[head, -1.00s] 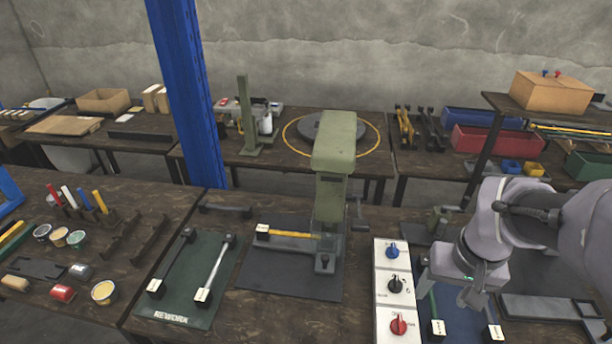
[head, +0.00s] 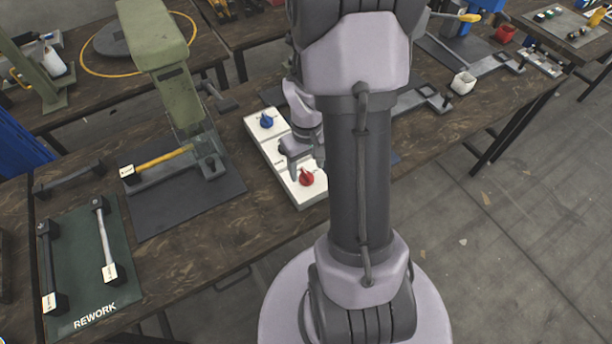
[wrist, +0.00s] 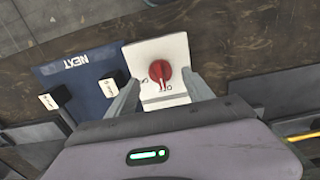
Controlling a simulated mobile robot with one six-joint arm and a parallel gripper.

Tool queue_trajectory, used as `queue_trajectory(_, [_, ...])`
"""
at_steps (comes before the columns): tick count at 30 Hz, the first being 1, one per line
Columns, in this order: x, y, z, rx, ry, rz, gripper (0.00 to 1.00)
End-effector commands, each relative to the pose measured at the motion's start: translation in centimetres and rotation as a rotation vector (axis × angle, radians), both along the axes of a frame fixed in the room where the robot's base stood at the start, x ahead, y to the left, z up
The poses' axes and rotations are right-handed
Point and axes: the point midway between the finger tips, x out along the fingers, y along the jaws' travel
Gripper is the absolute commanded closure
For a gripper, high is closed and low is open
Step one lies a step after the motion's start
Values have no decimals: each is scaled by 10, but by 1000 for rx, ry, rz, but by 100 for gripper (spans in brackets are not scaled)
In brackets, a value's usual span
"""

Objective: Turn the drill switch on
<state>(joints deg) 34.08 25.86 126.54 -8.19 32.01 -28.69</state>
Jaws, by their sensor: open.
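A white switch panel (head: 251,126) stands on the bench, with a blue knob (head: 266,121) at its far end and a red knob (head: 306,177) at its near end. Its middle knob is hidden behind my gripper (head: 293,168). In the wrist view, the red knob (wrist: 160,72) lies just beyond and between the spread fingers of my gripper (wrist: 165,80), with no clear contact. Small lettering beside this knob is too blurred to read surely. I cannot tell which knob is the drill switch. My gripper is open and empty, low over the panel.
A green press (head: 165,50) stands left of the panel, with a yellow-handled part (head: 162,160) at its base. A green REWORK mat (head: 80,255) holds two bars. In the wrist view, a blue NEXT mat (wrist: 80,72) with black-and-white blocks lies beside the panel.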

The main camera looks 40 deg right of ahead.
Motion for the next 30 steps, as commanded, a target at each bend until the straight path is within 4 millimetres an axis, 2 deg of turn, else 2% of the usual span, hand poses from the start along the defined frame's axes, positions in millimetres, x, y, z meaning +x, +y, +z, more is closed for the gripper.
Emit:
queue_trajectory(1, [0,0,-11,1,2,0,40])
queue_trajectory(4, [0,0,-21,0,1,0,40])
queue_trajectory(15, [0,0,-25,0,0,0,42])
queue_trajectory(24, [0,0,-25,0,0,0,100])
queue_trajectory(30, [0,0,-25,0,-1,-13,100])
